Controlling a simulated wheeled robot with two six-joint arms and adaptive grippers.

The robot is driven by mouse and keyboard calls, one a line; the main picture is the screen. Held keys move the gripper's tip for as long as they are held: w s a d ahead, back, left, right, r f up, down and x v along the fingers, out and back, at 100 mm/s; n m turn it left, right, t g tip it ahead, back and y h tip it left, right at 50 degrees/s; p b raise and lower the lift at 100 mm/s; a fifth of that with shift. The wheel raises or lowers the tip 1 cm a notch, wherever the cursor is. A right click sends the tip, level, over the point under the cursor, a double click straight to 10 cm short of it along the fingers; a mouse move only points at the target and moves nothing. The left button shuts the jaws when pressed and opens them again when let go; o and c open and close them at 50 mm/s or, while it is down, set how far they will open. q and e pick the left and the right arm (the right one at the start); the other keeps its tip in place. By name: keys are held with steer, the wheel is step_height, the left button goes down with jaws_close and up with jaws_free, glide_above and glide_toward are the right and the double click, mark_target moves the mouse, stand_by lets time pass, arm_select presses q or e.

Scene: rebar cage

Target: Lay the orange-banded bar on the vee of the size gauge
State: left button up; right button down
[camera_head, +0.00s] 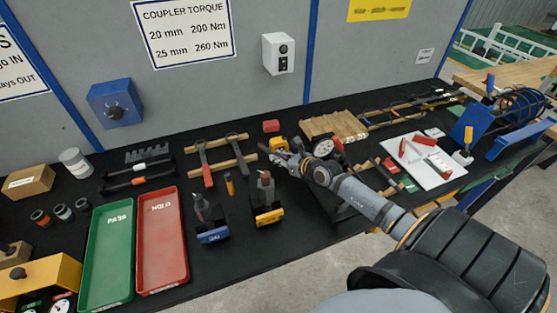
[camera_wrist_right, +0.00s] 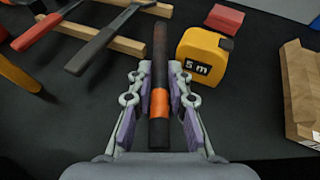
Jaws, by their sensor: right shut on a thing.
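The orange-banded bar (camera_wrist_right: 160,60) is a dark rod with an orange band (camera_wrist_right: 159,103) near its lower end. It lies between the fingers of my right gripper (camera_wrist_right: 158,82), which is shut on it around the band. In the head view my right gripper (camera_head: 287,158) is above the black table by the yellow tape measure, and the bar is hard to make out there. A round dial (camera_head: 338,143) shows just behind my right wrist; it may belong to the size gauge, but I cannot make out a vee. My left gripper is not in view.
A yellow tape measure (camera_wrist_right: 205,55) is close right of the bar. Wooden racks with tools (camera_head: 222,163), two upright tools on blue and yellow bases, a green PASS tray (camera_head: 108,262) and a red HOLD tray (camera_head: 163,250) stand left. A white board (camera_head: 422,160) lies right.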

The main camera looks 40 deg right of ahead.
steer(key=s+a+r+p, duration=0.6)
steer(key=s+r+p, duration=0.3)
steer(key=s+p, duration=0.3)
steer(key=shift+a+r+p, duration=0.2)
steer(key=shift+a+p, duration=0.15)
steer(key=shift+p, duration=0.45)
steer(key=shift+f, duration=0.1)
